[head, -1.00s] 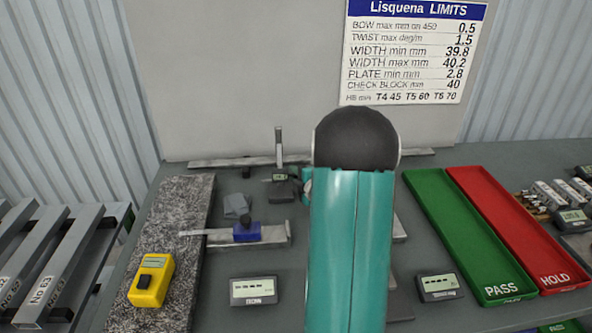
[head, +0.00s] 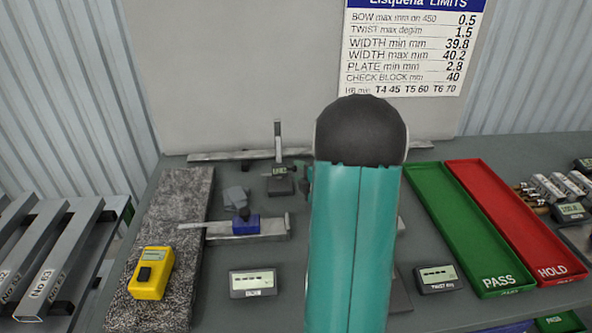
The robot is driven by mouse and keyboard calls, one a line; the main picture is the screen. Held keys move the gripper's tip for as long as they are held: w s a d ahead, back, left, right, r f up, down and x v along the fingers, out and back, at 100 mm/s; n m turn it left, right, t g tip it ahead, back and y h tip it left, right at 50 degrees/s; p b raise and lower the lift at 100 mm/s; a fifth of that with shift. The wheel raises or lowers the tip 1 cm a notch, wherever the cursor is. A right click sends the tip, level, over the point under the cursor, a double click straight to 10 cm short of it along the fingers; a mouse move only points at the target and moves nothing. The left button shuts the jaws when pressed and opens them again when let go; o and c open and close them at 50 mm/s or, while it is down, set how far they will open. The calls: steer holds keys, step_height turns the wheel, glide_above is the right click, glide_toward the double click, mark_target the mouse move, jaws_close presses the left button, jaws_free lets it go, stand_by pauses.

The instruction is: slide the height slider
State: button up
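The height gauge stands upright at the back of the table, just left of my arm. Its thin vertical column (head: 278,140) rises against the grey back panel. The height slider (head: 279,171), a small dark block with a display, sits low on the column, just above the dark base (head: 280,187). My teal arm crosses the middle of the view and hides most of my gripper (head: 307,177). Only a small dark part shows at the arm's left edge, close to the right of the slider. I cannot tell whether it touches the slider or whether the fingers are open.
A blue-bodied caliper (head: 246,226) lies in front of the gauge. A yellow device (head: 151,273) rests on the granite slab (head: 185,205) at left. Two small displays (head: 252,283) (head: 439,279) stand in front. A green PASS tray (head: 465,225) and red HOLD tray (head: 515,220) lie right.

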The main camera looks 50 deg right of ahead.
steer(key=v, duration=1)
